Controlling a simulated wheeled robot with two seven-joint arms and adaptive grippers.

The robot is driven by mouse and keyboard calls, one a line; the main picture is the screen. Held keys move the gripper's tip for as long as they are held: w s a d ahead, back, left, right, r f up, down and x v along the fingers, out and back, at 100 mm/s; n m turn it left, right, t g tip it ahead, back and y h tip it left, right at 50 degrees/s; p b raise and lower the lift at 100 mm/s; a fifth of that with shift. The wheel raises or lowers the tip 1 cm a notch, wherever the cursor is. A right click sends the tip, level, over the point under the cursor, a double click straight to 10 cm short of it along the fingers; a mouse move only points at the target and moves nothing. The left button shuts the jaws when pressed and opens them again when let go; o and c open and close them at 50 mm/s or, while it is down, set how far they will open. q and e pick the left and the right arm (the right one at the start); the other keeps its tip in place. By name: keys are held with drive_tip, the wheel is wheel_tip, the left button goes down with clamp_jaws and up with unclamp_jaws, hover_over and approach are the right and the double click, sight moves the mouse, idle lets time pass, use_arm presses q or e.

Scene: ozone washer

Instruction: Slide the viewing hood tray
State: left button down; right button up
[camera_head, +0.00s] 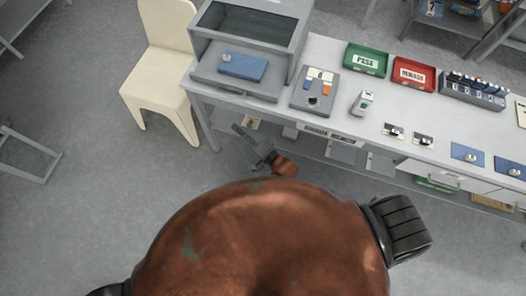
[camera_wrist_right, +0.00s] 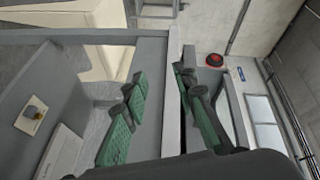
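The grey viewing hood (camera_head: 252,24), with a dark window in its top, stands at the left end of the bench. Its tray (camera_head: 205,75) is a flat grey shelf showing below and in front of the hood, with a blue plate (camera_head: 243,66) and a small pale piece on it. My right gripper (camera_head: 243,133) is in front of the bench's front edge, nearer me than the tray and apart from it in the head view. In the right wrist view its green-padded fingers (camera_wrist_right: 163,125) are spread, with a grey strip showing between them. My left gripper is out of view.
A cream chair (camera_head: 163,65) stands left of the bench. A grey device (camera_head: 315,90), a green PASS tray (camera_head: 366,59) and a red tray (camera_head: 414,74) lie right of the hood. The wrist view shows a red button (camera_wrist_right: 214,60).

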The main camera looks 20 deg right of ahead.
drive_tip(key=s+d+f+n+g+h+p, duration=0.1)
drive_tip(key=d+f, duration=0.3)
drive_tip(key=f, duration=0.4)
drive_tip(key=s+d+f+n+g+h+p, duration=0.1)
drive_tip(key=s+d+f, duration=0.3)
drive_tip(key=f, duration=0.4)
drive_tip(key=shift+s+d+f+n+g+h, duration=0.3)
drive_tip(key=shift+n+g+h, duration=0.1)
drive_tip(key=shift+g+h, duration=0.25)
